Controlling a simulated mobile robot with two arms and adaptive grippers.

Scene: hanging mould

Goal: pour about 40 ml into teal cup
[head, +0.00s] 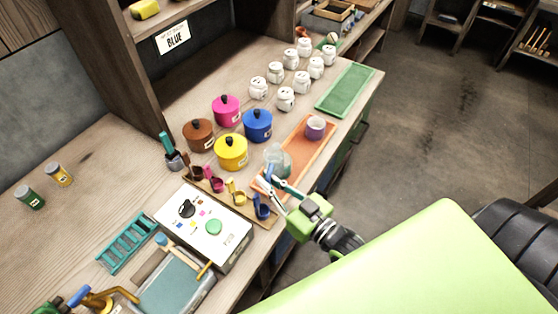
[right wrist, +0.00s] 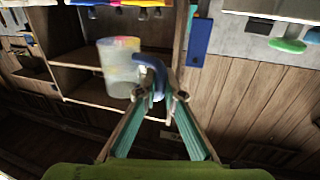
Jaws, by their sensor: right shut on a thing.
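My right gripper (head: 271,181) is shut on the dark handle of a clear jug (head: 277,158). The jug is over the near part of the orange tray (head: 291,160) and looks roughly upright. The right wrist view also shows the gripper (right wrist: 160,94) closed on the blue-grey handle, with the translucent jug (right wrist: 117,78) beside the fingers. The liquid level in the jug cannot be made out. A small purple cup (head: 316,128) stands on the tray, beyond the jug and apart from it. No cup that is clearly teal shows. My left gripper is not in view.
Brown (head: 198,135), pink (head: 226,110), blue (head: 257,125) and yellow (head: 231,152) lidded pots stand left of the tray. Several white jars (head: 285,98) stand farther back. A green tray (head: 345,88) lies beyond the orange one. A white control box (head: 203,224) stands nearer.

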